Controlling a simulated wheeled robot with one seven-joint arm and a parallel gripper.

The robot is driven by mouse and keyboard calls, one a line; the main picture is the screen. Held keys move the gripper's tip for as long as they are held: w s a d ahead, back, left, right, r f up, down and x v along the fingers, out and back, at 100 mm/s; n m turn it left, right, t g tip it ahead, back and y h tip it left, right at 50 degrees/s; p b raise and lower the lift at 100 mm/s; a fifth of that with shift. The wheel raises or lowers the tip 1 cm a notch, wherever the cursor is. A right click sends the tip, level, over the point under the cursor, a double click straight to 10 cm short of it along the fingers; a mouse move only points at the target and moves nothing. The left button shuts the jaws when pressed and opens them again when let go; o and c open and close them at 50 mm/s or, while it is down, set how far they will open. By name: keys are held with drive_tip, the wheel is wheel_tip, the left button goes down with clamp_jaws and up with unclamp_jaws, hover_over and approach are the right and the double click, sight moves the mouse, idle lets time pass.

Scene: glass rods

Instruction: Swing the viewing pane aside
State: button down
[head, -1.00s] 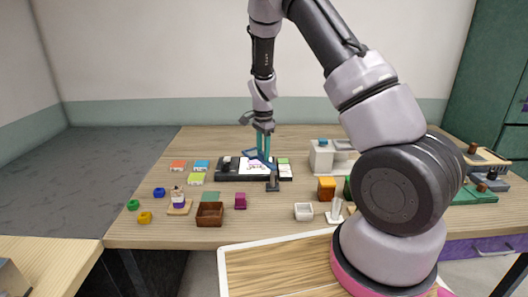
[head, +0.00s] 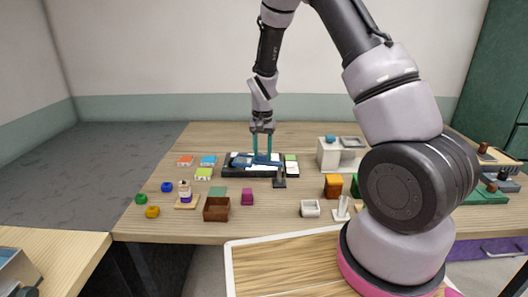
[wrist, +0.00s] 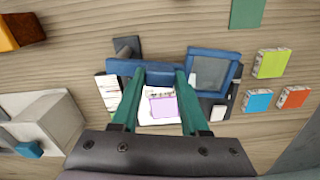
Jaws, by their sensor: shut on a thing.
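The viewing pane (wrist: 212,72) is a grey see-through plate in a blue frame, with a blue bar (wrist: 158,73) running from it toward a dark post (wrist: 126,47). In the head view the blue pane (head: 242,161) lies over the left part of a black tray (head: 234,173). My gripper (wrist: 160,76) is shut on the blue bar, which sits between its green fingertips. It also shows from above the tray in the head view (head: 262,152). In the wrist view a white card with a purple patch (wrist: 162,106) shows uncovered between the fingers.
Small orange (head: 185,160), blue (head: 208,160) and lime (head: 203,174) blocks lie left of the tray. A white machine (head: 328,153) stands to its right.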

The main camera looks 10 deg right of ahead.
sight(262, 156)
drive_tip(key=shift+s+a+n, duration=0.15)
drive_tip(key=shift+s+n, duration=0.25)
drive_tip(key=shift+n, duration=0.5)
drive_tip(key=shift+c, duration=2)
unclamp_jaws()
drive_tip(key=shift+r, duration=0.1)
wheel_tip(262, 156, up, 11)
drive_tip(key=shift+f, duration=0.2)
drive_tip(key=shift+s+r, duration=0.1)
